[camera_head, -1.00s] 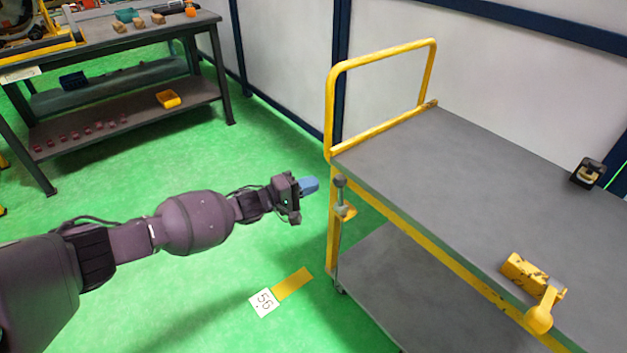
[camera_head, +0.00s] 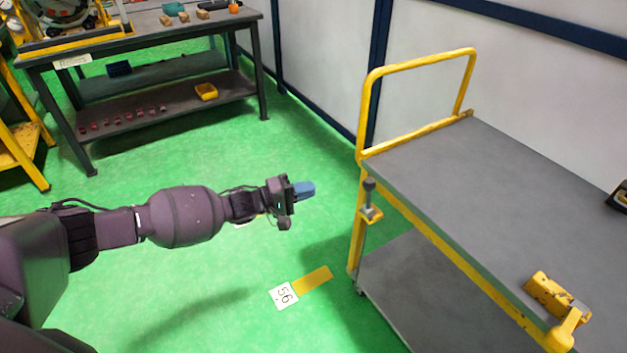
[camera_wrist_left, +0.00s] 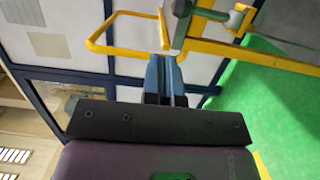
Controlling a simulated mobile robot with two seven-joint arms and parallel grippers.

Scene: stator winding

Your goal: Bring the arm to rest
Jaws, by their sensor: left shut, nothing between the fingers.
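My left arm reaches in from the left in the head view. Its gripper (camera_head: 304,189) has blue fingers, which are shut with nothing between them. It hangs over the green floor, left of the grey cart (camera_head: 470,190) and apart from it. In the left wrist view the blue fingers (camera_wrist_left: 166,78) are together, with the cart's yellow handle (camera_wrist_left: 130,35) beyond them. My right gripper is in neither view.
The cart has a yellow handle (camera_head: 415,60) and a yellow clamp-like part (camera_head: 548,295) on its top. A black item (camera_head: 619,198) is at the right edge. A workbench (camera_head: 150,40) stands at the back left. A floor marker (camera_head: 284,295) lies below the gripper.

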